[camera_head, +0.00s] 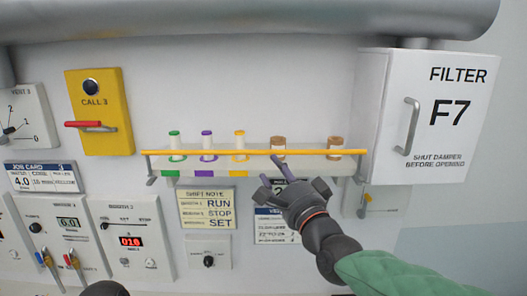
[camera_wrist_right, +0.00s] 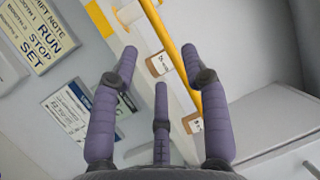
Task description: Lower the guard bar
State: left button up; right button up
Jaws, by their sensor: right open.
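The guard bar (camera_head: 220,152) is a thin yellow-orange rod running level across the front of a pale shelf (camera_head: 230,168) that holds several spools. In the right wrist view the bar (camera_wrist_right: 176,45) runs diagonally and lies, in the picture, between my two outer fingertips. My right gripper (camera_head: 271,169) is open and empty, just below and in front of the bar, right of its middle. Its three purple fingers (camera_wrist_right: 160,60) are spread in the wrist view. I cannot tell whether any finger touches the bar. My left gripper does not show clearly.
A white filter cabinet (camera_head: 440,115) with a grey handle juts out at the right. A yellow call box (camera_head: 100,112) with a red lever is at the left. Note cards (camera_head: 207,208) and control panels (camera_head: 130,238) sit below the shelf. A grey pipe (camera_head: 250,18) crosses the top.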

aim_at(263, 154)
jog(key=p+x, duration=0.2)
jog(key=x, duration=0.6)
jog(key=shift+w, duration=0.1)
grip_shut()
